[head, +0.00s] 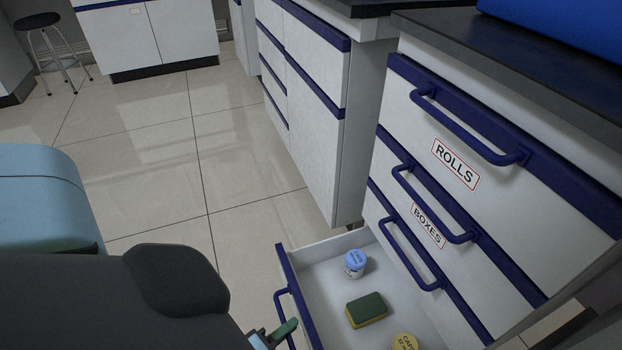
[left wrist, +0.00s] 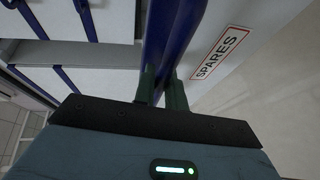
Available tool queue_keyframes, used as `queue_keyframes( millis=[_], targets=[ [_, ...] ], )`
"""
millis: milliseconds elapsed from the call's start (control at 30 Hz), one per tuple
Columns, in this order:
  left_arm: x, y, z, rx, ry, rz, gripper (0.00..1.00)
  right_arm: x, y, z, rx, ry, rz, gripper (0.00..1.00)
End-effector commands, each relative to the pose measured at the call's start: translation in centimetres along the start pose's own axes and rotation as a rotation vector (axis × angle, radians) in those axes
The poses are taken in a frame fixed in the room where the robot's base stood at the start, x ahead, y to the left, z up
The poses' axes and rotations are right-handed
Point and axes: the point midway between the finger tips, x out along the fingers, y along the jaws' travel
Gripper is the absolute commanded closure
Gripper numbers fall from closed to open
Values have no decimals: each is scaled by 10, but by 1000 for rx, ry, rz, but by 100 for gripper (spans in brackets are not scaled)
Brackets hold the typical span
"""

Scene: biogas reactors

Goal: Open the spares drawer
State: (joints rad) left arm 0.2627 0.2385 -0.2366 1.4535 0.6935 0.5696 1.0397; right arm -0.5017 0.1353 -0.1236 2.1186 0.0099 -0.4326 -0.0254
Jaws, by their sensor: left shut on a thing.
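The spares drawer (head: 335,258) is the lowest one in the head view and stands pulled out, its inside showing. Its front has a blue edge, and the SPARES label (left wrist: 220,52) shows in the left wrist view. My left gripper (head: 276,335) is at the drawer front, shut on the blue bar handle (head: 283,297). In the left wrist view the dark green fingers of the gripper (left wrist: 162,88) are on either side of the blue handle bar (left wrist: 160,45). My right gripper is not in view.
The ROLLS drawer (head: 420,130) and BOXES drawer (head: 405,200) above are shut. Tiled floor (head: 240,225) is clear left of the drawer. A stool (head: 45,45) stands far back.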

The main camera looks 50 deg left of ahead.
Motion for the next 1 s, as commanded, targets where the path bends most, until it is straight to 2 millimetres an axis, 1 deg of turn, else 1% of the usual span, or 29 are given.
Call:
queue_keyframes(
  millis=[33, 100, 300, 733, 767, 900, 933, 1000],
  targets=[
    [-8, -1, -2, 1, -1, 0, 100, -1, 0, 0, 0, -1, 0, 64],
    [-15, -3, -6, 1, -2, -1, 100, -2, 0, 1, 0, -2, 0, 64],
    [-28, -6, -11, -1, 0, 1, 100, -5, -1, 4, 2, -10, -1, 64],
    [-30, -6, -13, -1, 1, 2, 100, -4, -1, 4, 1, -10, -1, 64],
    [-30, -6, -13, -1, 1, 2, 86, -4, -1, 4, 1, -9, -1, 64],
    [-30, -7, -13, -1, 1, 1, 68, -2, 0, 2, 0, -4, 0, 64],
    [-30, -7, -13, -1, 1, 1, 66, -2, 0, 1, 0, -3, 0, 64],
    [-30, -7, -13, -1, 1, 1, 66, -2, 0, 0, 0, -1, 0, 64]
  ],
)
